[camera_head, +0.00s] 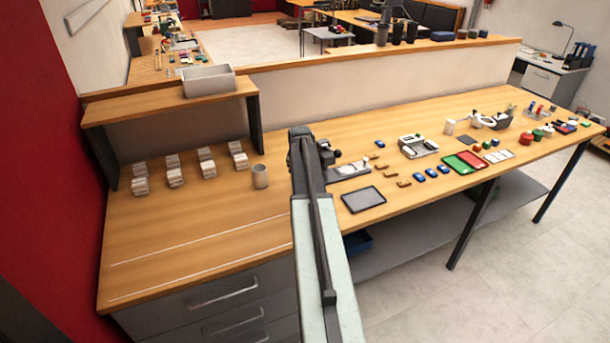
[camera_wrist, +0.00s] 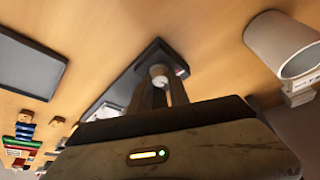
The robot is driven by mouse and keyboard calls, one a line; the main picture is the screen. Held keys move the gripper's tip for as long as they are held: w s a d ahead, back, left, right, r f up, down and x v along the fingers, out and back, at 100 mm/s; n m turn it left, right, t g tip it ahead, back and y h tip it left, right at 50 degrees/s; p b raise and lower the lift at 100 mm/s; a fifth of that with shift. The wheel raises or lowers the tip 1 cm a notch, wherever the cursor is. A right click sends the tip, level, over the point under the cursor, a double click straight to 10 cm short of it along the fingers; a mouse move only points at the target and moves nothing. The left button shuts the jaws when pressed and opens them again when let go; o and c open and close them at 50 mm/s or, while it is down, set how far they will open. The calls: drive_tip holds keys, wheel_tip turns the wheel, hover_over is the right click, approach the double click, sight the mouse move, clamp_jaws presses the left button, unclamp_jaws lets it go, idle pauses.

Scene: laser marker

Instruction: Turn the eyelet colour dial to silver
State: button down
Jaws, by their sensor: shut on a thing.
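A small pale round knob (camera_wrist: 158,72), apparently the eyelet colour dial, sits on a dark-edged plate (camera_wrist: 181,66) in the wrist view. My gripper (camera_wrist: 160,82) is shut on this knob, with its two dark fingers on either side of it. The dial's markings and its setting cannot be read. In the head view my gripper (camera_head: 328,155) is over the bench beside a grey device (camera_head: 352,170). My arm hides part of that area, and the dial cannot be made out there.
A light cup (camera_head: 260,176) stands left of my arm and shows close by in the wrist view (camera_wrist: 272,42). Stacked pale blocks (camera_head: 175,177) stand further left. A dark-rimmed grey panel (camera_head: 363,199) and several small brown and blue pieces lie right. The bench's front left is clear.

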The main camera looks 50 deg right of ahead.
drive_tip(key=shift+m+g, duration=0.5)
drive_tip(key=shift+m, duration=0.7)
drive_tip(key=shift+a, duration=0.1)
drive_tip(key=c, duration=1.5)
unclamp_jaws()
drive_tip(key=shift+r, duration=0.1)
drive_tip(key=p+v, duration=0.7)
drive_tip(key=shift+a+r, duration=0.2)
drive_tip(key=shift+r, duration=0.05)
